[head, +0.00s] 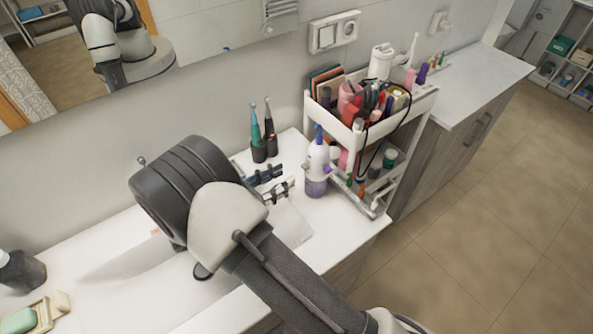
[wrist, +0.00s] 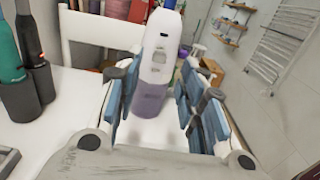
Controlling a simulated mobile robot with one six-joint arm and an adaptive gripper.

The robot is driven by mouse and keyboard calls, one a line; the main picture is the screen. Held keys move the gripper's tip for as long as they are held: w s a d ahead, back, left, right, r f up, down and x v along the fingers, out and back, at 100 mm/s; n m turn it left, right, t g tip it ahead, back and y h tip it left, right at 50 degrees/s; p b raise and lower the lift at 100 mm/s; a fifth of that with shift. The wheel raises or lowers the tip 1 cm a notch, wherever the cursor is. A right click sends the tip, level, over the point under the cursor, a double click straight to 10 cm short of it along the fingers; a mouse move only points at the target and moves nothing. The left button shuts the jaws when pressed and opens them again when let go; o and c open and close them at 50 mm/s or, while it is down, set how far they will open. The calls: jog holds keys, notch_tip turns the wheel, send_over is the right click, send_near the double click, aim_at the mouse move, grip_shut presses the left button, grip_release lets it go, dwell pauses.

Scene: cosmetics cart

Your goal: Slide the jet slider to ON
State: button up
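The white oral irrigator (head: 317,157) with a purple tank stands upright on the white counter, in front of the cart. It also shows in the wrist view (wrist: 153,90), between and beyond my fingers. A small grey slider-like part (wrist: 160,57) is on its front, below a dark mark; its setting is too small to read. My gripper (head: 272,181) is open and empty, just left of the irrigator in the head view. In the wrist view my gripper (wrist: 158,103) has its blue-padded fingers spread either side of the irrigator, with no clear contact.
Two electric toothbrushes (head: 264,140) stand at the back of the counter, left of the irrigator. The white cart (head: 392,125), full of cosmetics, stands close to its right. A soap dish (head: 40,318) and a dark bottle (head: 20,270) are at the far left.

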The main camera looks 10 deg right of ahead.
aim_at(303, 167)
jog(key=shift+x, duration=2.75)
jog(key=shift+c, duration=0.4)
grip_shut()
